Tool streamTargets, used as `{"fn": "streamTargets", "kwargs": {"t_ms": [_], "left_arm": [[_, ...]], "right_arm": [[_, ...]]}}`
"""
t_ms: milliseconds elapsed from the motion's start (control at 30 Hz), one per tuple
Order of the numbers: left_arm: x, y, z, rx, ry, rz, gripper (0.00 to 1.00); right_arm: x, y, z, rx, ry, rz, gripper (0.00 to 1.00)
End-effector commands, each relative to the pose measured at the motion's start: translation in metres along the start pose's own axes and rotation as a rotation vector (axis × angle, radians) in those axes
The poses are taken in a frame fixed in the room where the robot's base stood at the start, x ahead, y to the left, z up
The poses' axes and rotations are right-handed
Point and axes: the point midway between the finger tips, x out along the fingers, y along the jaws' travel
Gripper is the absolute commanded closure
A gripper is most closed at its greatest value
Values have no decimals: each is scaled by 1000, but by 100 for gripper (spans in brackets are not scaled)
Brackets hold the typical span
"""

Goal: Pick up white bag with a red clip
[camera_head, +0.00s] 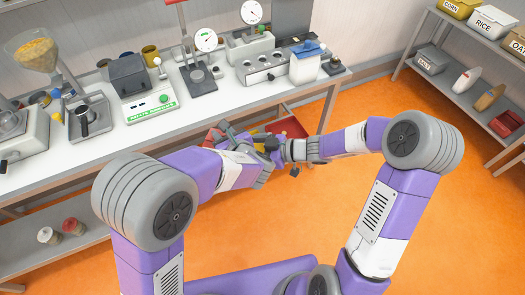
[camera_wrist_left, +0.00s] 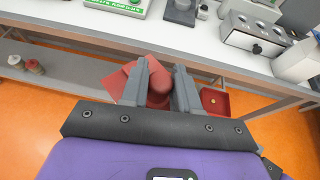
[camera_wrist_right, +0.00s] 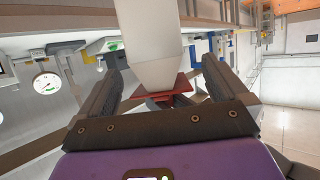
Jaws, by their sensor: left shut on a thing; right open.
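The white bag (camera_wrist_right: 150,35) fills the upper middle of the right wrist view, narrowing to a red clip (camera_wrist_right: 165,92) at its lower end. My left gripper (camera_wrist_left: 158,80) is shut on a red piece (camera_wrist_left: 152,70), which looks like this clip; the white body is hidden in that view. My right gripper (camera_wrist_right: 160,85) is open, its fingers on either side of the bag in the picture; I cannot tell whether they touch it. In the head view my left gripper (camera_head: 235,138) and right gripper (camera_head: 280,150) are close together before the table, with the bag mostly hidden.
A white bag with a blue clip (camera_head: 304,66) stands on the table (camera_head: 165,125) beside several instruments. A red tray (camera_head: 293,127) is below the table edge, behind the grippers. Shelves (camera_head: 462,88) with bins and bags stand at the right. Orange floor is clear at the right.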

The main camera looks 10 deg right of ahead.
Motion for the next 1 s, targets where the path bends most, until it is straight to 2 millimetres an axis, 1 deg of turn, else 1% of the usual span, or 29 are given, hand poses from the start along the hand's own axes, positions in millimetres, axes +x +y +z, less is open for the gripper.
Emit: {"fn": "streamTargets", "kwargs": {"t_ms": [33,200,300,400,600,833,1000], "left_arm": [[0,0,0,0,-1,0,100],[0,0,0,0,-1,0,100],[0,0,0,0,-1,0,100],[0,0,0,0,-1,0,100],[0,0,0,0,-1,-1,100],[-1,-1,0,-1,-1,-3,100],[-1,-2,0,-1,-1,-5,100]], "right_arm": [[12,-1,0,2,0,-6,0],[44,-1,1,2,-1,-4,0],[58,-1,0,2,0,-3,0],[68,0,0,1,-1,-1,0],[77,0,0,1,-1,0,0],[77,0,0,2,-1,0,0],[77,0,0,2,-1,0,26]]}}
